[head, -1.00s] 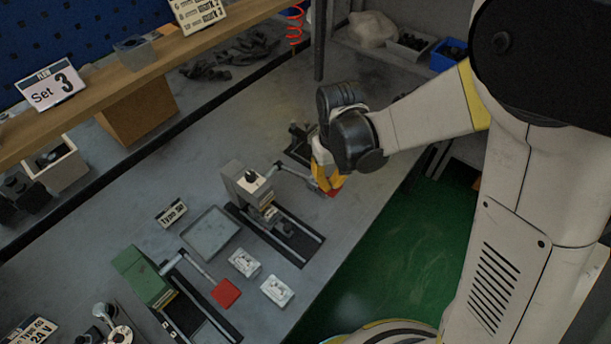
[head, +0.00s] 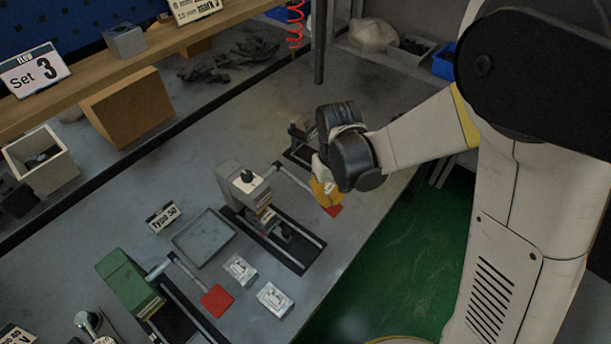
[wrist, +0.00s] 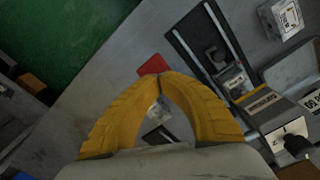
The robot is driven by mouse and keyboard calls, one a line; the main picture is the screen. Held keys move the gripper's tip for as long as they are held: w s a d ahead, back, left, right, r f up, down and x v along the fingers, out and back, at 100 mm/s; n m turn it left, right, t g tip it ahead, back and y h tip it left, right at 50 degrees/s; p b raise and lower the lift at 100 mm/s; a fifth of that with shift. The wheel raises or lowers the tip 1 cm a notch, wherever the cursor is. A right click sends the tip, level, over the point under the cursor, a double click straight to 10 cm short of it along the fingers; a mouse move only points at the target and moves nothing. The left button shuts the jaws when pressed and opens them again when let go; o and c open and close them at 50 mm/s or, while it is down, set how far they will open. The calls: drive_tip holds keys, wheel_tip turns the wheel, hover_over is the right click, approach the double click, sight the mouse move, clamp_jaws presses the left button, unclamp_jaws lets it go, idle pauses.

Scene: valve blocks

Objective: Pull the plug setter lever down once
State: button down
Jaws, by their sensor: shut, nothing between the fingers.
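A grey press (head: 240,183) with a black knob on top stands on the bench, its lever (head: 293,177) reaching right to a red handle pad (head: 335,210). My gripper (head: 328,203) is over the end of this lever, its yellow fingers shut and empty. In the wrist view the fingertips of my gripper (wrist: 158,76) meet right beside the red pad (wrist: 153,65); I cannot tell whether they touch it. The fingers hide part of the lever's end. A second, green press (head: 128,283) with its own red-ended lever (head: 217,300) stands at the lower left.
A grey tray (head: 204,238) and two white blocks (head: 240,269) (head: 275,299) lie between the presses. A "Type 50" sign (head: 163,217) stands behind the tray. A wooden shelf (head: 120,75) runs along the back. Green floor (head: 390,255) lies beyond the bench's front edge.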

drive_tip(key=shift+f+b, duration=1.6)
drive_tip(key=shift+f, duration=0.5)
wheel_tip(320, 180, up, 19)
drive_tip(key=p, duration=1.3)
drive_tip(key=s+d+m+t+b, duration=0.4)
drive_tip(key=s+d+t+b, duration=0.3)
drive_tip(key=s+d+b, duration=0.3)
drive_tip(key=d+b, duration=0.2)
drive_tip(key=d, duration=0.1)
drive_tip(key=shift+s+d+r+b, duration=0.15)
drive_tip(key=shift+s+d+b, duration=0.1)
drive_tip(key=shift+s+b, duration=0.15)
